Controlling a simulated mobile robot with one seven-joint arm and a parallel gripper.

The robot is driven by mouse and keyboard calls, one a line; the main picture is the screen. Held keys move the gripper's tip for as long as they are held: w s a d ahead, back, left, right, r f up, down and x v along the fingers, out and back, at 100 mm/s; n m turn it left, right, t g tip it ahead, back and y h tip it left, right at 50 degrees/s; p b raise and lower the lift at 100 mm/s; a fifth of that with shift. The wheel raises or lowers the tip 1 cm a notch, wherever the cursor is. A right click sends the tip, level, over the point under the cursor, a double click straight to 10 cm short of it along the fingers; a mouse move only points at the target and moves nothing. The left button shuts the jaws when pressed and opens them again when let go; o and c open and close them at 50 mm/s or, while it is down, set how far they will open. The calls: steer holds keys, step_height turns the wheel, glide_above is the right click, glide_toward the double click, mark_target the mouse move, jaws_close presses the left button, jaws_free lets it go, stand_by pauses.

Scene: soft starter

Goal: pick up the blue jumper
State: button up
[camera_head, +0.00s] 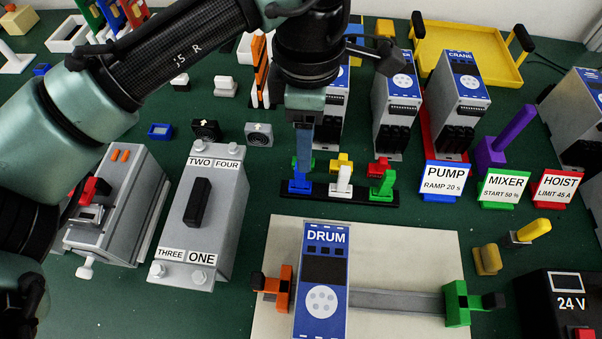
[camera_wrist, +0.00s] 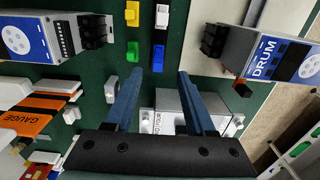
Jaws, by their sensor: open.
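The blue jumper (camera_head: 299,186) stands at the front left of a black rack (camera_head: 358,197) on the green mat. It shows in the wrist view as a blue block (camera_wrist: 157,58) just past the fingertips, between their lines. A green jumper sits directly beside it (camera_wrist: 132,50). My gripper (camera_head: 304,155) hangs over this left end of the rack, fingers pointing down. In the wrist view the fingers (camera_wrist: 159,74) are apart with nothing between them. In the head view the fingers partly hide the green jumper, and whether they touch anything cannot be told.
The rack also bears a white jumper (camera_head: 341,182), a yellow one (camera_head: 341,162), a red one (camera_head: 380,169) and another green one (camera_head: 382,186). The DRUM unit (camera_head: 322,285) lies in front on a pale board. A grey switch box (camera_head: 197,215) stands left; grey drive units stand behind.

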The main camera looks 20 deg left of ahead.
mark_target(300, 177)
step_height(300, 177, down, 3)
steer(key=shift+r, duration=0.2)
steer(key=f, duration=0.3)
steer(key=a+f, duration=0.1)
steer(key=f, duration=0.1)
steer(key=shift+b, duration=0.4)
jaws_close()
